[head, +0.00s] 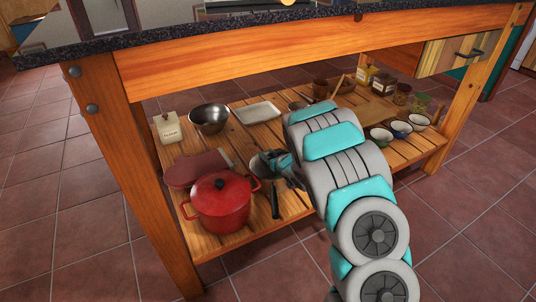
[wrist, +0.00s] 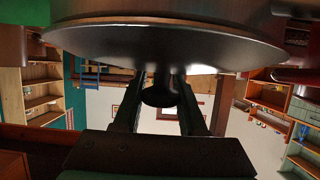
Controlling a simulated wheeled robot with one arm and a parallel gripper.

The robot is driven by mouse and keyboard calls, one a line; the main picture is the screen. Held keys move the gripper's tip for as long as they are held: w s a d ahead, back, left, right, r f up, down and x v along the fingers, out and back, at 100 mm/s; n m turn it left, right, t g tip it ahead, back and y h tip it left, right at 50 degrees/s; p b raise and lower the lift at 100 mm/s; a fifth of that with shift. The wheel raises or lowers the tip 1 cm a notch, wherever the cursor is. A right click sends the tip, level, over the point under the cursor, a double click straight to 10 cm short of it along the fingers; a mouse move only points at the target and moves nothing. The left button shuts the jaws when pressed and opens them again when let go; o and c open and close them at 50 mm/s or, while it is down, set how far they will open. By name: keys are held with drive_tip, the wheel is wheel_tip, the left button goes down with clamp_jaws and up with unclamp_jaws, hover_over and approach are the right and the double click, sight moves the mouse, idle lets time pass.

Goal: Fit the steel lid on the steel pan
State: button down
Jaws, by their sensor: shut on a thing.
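My gripper (wrist: 158,100) is shut on the dark knob of the steel lid (wrist: 160,42), which fills the top of the wrist view with its broad rim. In the head view my gripper (head: 278,163) is low over the lower shelf, mostly hidden by my arm. A grey steel round shape with a black handle (head: 275,200), seemingly the steel pan, shows just left of my arm beside the red pot. Its body is largely covered, so I cannot tell whether the lid touches the pan or is seated.
A red lidded pot (head: 220,203) stands close on the left. Small bowls (head: 401,129) stand at the right. The countertop (head: 180,40) overhangs the shelf, with a leg (head: 130,160) at left.

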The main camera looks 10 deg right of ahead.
drive_tip(key=shift+c, duration=1.9)
unclamp_jaws()
drive_tip(key=shift+s, duration=0.1)
drive_tip(key=v, duration=0.6)
drive_tip(key=shift+s+d+r, duration=0.15)
drive_tip(key=shift+s+d, duration=0.05)
drive_tip(key=shift+s, duration=0.1)
drive_tip(key=shift+s+d+r, duration=0.1)
drive_tip(key=shift+s, duration=0.35)
